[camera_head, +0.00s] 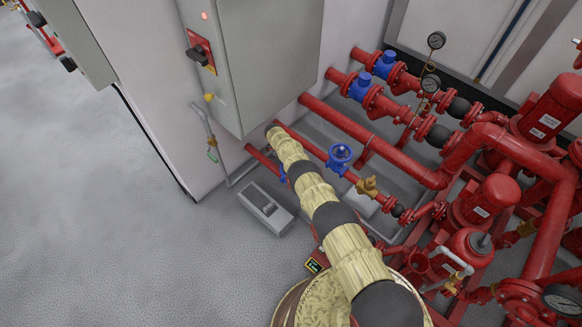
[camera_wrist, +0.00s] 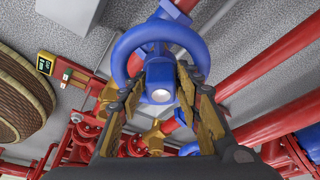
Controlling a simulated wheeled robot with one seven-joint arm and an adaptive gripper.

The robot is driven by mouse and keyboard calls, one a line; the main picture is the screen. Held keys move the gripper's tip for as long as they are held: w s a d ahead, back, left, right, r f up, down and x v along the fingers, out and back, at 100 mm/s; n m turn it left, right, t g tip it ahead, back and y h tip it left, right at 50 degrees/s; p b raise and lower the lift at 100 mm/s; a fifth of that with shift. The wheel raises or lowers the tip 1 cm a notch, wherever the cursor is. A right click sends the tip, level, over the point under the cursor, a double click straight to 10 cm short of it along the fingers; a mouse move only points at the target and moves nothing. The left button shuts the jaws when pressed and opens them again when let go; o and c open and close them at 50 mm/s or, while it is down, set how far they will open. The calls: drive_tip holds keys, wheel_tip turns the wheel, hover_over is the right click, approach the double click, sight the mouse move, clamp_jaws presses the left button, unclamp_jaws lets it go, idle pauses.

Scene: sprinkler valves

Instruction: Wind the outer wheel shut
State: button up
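A blue handwheel (camera_wrist: 122,58) fills the upper middle of the wrist view, with its pale-ended hub (camera_wrist: 160,95) facing the camera. My gripper (camera_wrist: 160,85) is open, with its two tan-padded fingers apart on either side of the hub and overlapping the wheel's lower part. I cannot tell whether the fingers touch the wheel. In the head view, a blue handwheel (camera_head: 340,157) shows clearly right of my arm. A sliver of another blue part (camera_head: 283,173) shows at my arm's left edge, mostly hidden. My gripper is hidden there behind my arm.
Red pipes (camera_head: 380,140) with blue valves (camera_head: 360,87) and gauges (camera_head: 436,40) crowd the right side. A grey cabinet (camera_head: 265,60) stands behind the arm's far end. A grey box (camera_head: 266,208) lies on the floor. Open floor (camera_head: 90,230) is at left.

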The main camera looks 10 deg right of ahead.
drive_tip(key=shift+o, duration=0.5)
drive_tip(key=shift+s+f, duration=0.15)
drive_tip(key=shift+o, duration=0.2)
drive_tip(key=shift+r, duration=0.25)
drive_tip(key=r+p, duration=0.2)
drive_tip(key=r, duration=0.1)
drive_tip(key=shift+w+d, duration=0.1)
drive_tip(key=shift+w, duration=0.1)
drive_tip(key=shift+f, duration=0.15)
